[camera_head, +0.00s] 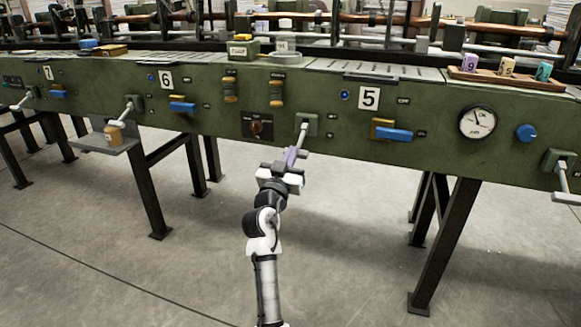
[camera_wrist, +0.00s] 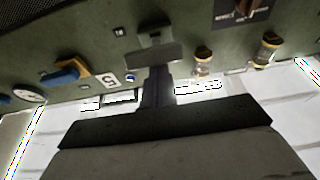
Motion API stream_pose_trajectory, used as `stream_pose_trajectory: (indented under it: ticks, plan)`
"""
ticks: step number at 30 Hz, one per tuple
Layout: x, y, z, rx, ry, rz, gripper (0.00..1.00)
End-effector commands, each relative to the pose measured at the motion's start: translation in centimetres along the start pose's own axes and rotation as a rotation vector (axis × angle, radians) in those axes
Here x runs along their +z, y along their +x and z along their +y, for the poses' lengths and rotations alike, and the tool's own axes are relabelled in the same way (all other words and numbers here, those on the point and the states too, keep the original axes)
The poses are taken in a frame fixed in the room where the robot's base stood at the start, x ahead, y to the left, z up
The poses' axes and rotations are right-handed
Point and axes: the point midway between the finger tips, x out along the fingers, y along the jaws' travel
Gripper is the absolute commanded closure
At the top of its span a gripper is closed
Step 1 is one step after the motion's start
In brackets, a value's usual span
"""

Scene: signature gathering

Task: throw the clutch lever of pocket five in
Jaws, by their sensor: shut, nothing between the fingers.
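The number plate 5 (camera_head: 369,98) is on the green machine front. Below and right of it, a blue lever handle (camera_head: 393,134) sticks out to the right from a brass-coloured block, beside a small label I cannot read. In the wrist view the blue lever (camera_wrist: 68,73) is left of the upside-down 5 plate (camera_wrist: 109,80). A silver crank-like lever (camera_head: 303,130) hangs from a green mount left of the plate. My gripper (camera_head: 291,156) is shut and empty at this silver lever's lower end; I cannot tell whether it touches. Its fingers show in the wrist view (camera_wrist: 157,88).
A dial gauge (camera_head: 477,122) and a blue knob (camera_head: 526,133) are right of the blue lever. A dark rotary switch (camera_head: 257,126) is left of the silver lever. Another crank (camera_head: 564,178) juts out at far right. The floor in front is open between the machine's dark legs.

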Motion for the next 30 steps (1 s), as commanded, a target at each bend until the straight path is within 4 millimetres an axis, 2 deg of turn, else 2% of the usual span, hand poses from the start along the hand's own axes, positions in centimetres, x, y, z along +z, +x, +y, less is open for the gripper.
stream_pose_trajectory:
  ticks: [1, 3, 22, 26, 30]
  plan:
    - [1.2, -0.1, 0.0, 0.002, -0.002, -0.015, 1.00]
    - [1.4, 0.0, 0.0, 0.002, -0.002, -0.019, 1.00]
    - [2.0, 0.0, 0.1, 0.003, -0.002, -0.029, 1.00]
    - [1.3, 0.2, 0.1, 0.004, -0.002, -0.027, 1.00]
    - [-1.1, 0.9, 0.1, 0.004, -0.001, -0.023, 1.00]
